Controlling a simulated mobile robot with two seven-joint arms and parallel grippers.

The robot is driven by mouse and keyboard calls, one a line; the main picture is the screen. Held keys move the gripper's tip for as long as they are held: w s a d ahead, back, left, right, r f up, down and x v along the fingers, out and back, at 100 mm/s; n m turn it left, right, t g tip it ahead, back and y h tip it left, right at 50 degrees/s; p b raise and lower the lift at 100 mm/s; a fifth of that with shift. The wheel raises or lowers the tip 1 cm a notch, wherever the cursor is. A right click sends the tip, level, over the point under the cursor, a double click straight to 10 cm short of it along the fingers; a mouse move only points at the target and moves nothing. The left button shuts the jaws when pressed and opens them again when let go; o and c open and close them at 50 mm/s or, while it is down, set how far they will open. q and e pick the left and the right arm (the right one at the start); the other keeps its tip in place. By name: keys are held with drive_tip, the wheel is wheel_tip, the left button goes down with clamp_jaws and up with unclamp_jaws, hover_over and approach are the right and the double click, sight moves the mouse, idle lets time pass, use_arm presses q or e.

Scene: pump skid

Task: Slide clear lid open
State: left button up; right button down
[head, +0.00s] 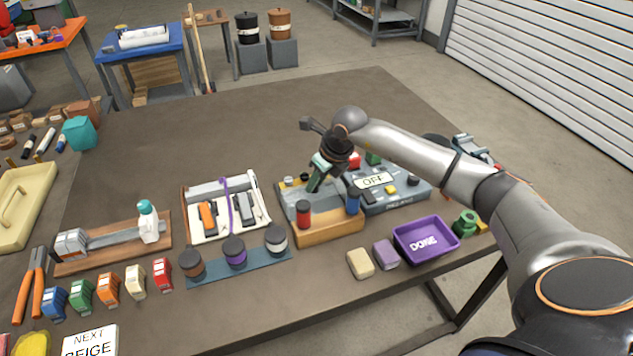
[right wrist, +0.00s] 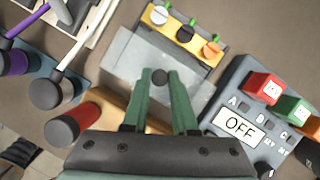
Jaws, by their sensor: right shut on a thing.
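The clear lid (right wrist: 125,62) is a see-through grey plate on a wooden-sided box (head: 325,233), with a small dark round knob (right wrist: 160,76) near its middle. My right gripper (right wrist: 160,82) has green fingers, one on each side of the knob and shut on it. In the head view the right gripper (head: 314,186) points down at the box and hides part of the lid. Beyond the lid's far edge, a yellow strip (right wrist: 188,42) with white, black and orange terminals shows uncovered. My left gripper is not in view.
A grey control box (head: 400,199) with an OFF display stands close to the right. A red cylinder (head: 303,213) and a blue one (head: 353,200) stand at the box's front. A purple tray (head: 426,239) lies front right. The table's back is clear.

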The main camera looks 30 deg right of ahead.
drive_tip(key=c, duration=0.7)
unclamp_jaws()
drive_tip(key=shift+r, duration=0.1)
drive_tip(key=b+v, duration=0.1)
drive_tip(key=v, duration=1.1)
drive_tip(key=shift+s+r, duration=0.15)
drive_tip(key=shift+r, duration=0.05)
